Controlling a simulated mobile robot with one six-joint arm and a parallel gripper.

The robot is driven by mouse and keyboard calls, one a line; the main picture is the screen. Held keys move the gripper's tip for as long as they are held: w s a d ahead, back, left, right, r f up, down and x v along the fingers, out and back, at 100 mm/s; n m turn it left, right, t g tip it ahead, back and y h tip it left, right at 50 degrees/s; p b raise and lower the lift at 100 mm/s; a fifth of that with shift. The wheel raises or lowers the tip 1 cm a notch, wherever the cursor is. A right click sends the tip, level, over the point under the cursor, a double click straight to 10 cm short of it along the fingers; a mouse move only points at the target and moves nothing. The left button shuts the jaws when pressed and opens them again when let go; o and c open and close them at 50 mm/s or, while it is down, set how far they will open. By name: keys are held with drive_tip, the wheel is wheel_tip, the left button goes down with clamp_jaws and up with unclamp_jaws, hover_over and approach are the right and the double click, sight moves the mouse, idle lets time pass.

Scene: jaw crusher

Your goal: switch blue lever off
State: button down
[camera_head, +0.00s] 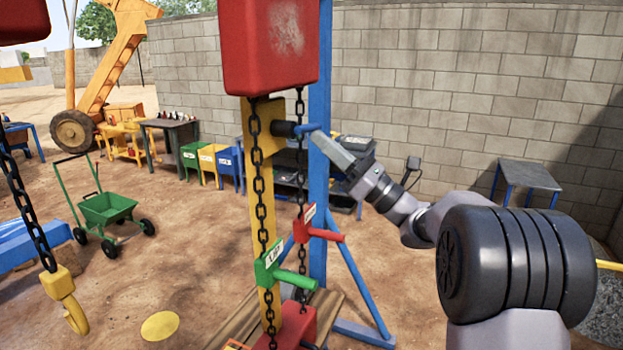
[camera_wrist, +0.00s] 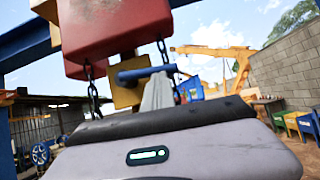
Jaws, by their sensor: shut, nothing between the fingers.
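The blue lever (camera_head: 306,128) sticks out sideways from a dark round hub on the yellow upright plate (camera_head: 265,145). It also shows in the wrist view (camera_wrist: 147,73), roughly level, in front of a yellow block. My gripper (camera_head: 320,138) is shut, with its tip right at the lever's outer end. In the wrist view the grey fingers (camera_wrist: 158,90) stand together just below and in front of the lever. I cannot tell whether they touch it. Nothing is held.
A red block (camera_head: 270,45) and chains hang around the lever. A green handle (camera_head: 290,279) and a red handle (camera_head: 325,235) stick out lower down. A blue post (camera_head: 319,200) stands close by. A green cart (camera_head: 108,210) is at left, with open ground around it.

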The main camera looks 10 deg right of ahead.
drive_tip(key=shift+w+r, duration=0.1)
drive_tip(key=shift+r, duration=0.25)
idle(0.5)
drive_tip(key=w+a+f+b+v, duration=0.1)
drive_tip(key=b+v, duration=0.4)
drive_tip(key=v, duration=0.8)
drive_tip(key=shift+w+f+b, duration=0.2)
drive_tip(key=shift+f+b, duration=0.15)
drive_tip(key=shift+f, duration=0.3)
